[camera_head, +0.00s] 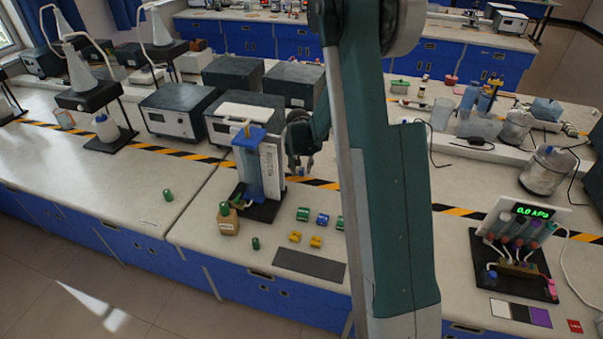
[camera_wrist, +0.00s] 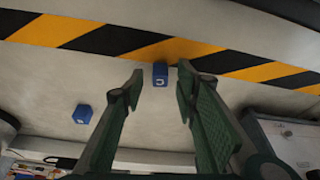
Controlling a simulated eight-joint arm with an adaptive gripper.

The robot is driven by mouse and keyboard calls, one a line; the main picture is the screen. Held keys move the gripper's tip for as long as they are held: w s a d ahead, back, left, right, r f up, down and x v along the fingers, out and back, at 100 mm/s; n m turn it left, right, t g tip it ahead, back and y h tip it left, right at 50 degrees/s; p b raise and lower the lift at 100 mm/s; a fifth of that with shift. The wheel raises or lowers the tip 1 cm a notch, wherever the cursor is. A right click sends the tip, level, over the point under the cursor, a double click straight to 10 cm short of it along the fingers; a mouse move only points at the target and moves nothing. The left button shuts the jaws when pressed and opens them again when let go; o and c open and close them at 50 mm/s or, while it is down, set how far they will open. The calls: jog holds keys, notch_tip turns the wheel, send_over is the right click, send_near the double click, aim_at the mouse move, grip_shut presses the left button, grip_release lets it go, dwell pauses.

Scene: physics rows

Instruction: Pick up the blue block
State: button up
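A small blue block (camera_wrist: 160,73) with a white mark shows in the wrist view, in line with the gap between my fingertips and beside the striped tape. Nothing touches it visibly, and its distance from the fingertips is hard to judge. A second blue block (camera_wrist: 83,113) with a white mark lies to the left, outside my fingers. My gripper (camera_head: 300,165) is open and empty, pointing down over the bench beside the tall blue apparatus. In the head view, a blue piece (camera_head: 323,218) also lies among the coloured pieces on the front bench.
The blue-topped apparatus (camera_head: 258,165) stands just left of my gripper. Green pieces (camera_head: 303,213) and yellow pieces (camera_head: 295,236) lie in front, near a dark mat (camera_head: 309,264).

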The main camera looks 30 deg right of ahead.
aim_at(301, 170)
jog(key=c, duration=0.8)
jog(key=shift+o, duration=0.2)
jog(key=shift+r, duration=0.15)
notch_tip(301, 170, up, 10)
jog(key=p, duration=0.1)
dwell(0.7)
